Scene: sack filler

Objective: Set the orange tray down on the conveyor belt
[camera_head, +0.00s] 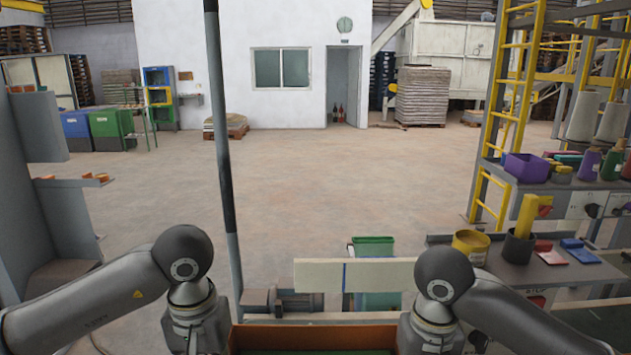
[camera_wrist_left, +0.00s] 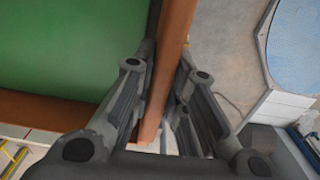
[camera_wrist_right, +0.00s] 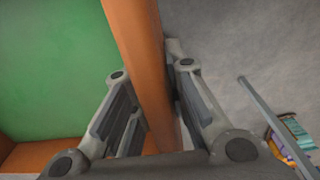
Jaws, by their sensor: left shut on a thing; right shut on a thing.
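The orange tray (camera_head: 310,338) shows at the bottom edge of the head view, its far wall spanning between my two wrists. My left gripper (camera_wrist_left: 165,85) is shut on one tray wall, which also shows in the left wrist view (camera_wrist_left: 174,45). My right gripper (camera_wrist_right: 150,85) is shut on another stretch of tray wall (camera_wrist_right: 137,40). Inside the walls lies a flat green surface (camera_wrist_left: 60,50); I cannot tell whether it is the tray's floor or the belt. The conveyor belt cannot be made out for certain, and the tray's underside is hidden.
A dark upright pole (camera_head: 224,150) stands left of centre. A pale board (camera_head: 325,275) and a green bin (camera_head: 375,247) are beyond the tray. Open floor lies beyond.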

